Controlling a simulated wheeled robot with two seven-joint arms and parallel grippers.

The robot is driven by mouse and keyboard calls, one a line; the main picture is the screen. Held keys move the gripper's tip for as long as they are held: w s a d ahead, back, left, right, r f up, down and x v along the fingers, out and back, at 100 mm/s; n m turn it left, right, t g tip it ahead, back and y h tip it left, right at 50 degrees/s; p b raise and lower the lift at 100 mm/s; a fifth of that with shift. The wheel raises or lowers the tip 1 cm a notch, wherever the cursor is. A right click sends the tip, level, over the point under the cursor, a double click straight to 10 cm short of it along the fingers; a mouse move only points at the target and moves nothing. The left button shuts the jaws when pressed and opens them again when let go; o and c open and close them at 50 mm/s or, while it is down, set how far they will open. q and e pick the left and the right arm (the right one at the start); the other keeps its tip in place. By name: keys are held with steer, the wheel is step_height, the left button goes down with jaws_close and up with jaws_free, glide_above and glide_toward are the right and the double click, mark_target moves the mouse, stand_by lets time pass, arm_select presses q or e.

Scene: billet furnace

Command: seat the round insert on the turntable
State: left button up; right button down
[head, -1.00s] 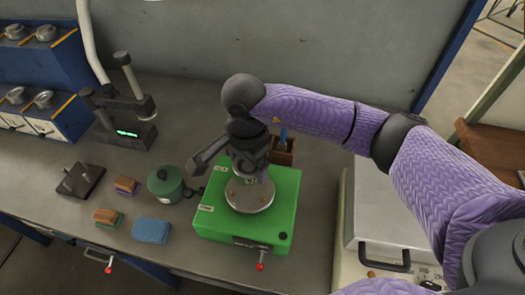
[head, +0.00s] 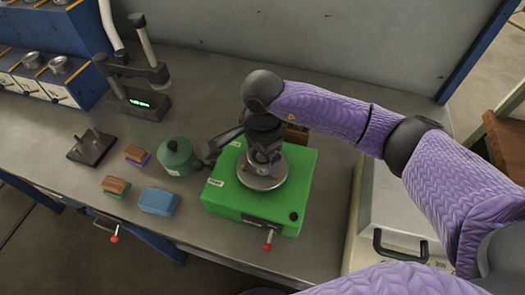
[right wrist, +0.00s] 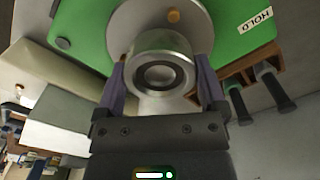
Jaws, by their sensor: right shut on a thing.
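The round insert (right wrist: 162,72) is a silver metal cylinder with a round bore in its face. My right gripper (right wrist: 160,88) is shut on it, one finger on each side. In the head view my right gripper (head: 262,166) points down over the turntable (head: 262,183), a grey metal disc on top of the green box. The disc also shows behind the insert in the right wrist view (right wrist: 125,25). The gripper largely hides the insert in the head view. I cannot tell whether the insert touches the disc.
The green box (head: 225,197) has a red-knobbed lever (head: 268,240) at its front. A dark green lidded pot (head: 177,157), a blue block (head: 159,201) and two brushes stand left of it. A brown holder with dark-handled tools (right wrist: 238,82) is close behind the gripper.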

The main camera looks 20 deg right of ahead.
arm_select(q)
steer(key=shift+d+f, duration=0.15)
steer(key=shift+d, duration=0.2)
steer(key=shift+a, duration=0.25)
stand_by(0.3)
steer(key=shift+a+f+b, duration=0.1)
steer(key=shift+a+b, duration=0.1)
steer(key=shift+b, duration=0.1)
steer(key=shift+d+f+b, duration=0.4)
arm_select(e)
steer(key=shift+f, duration=0.4)
jaws_free()
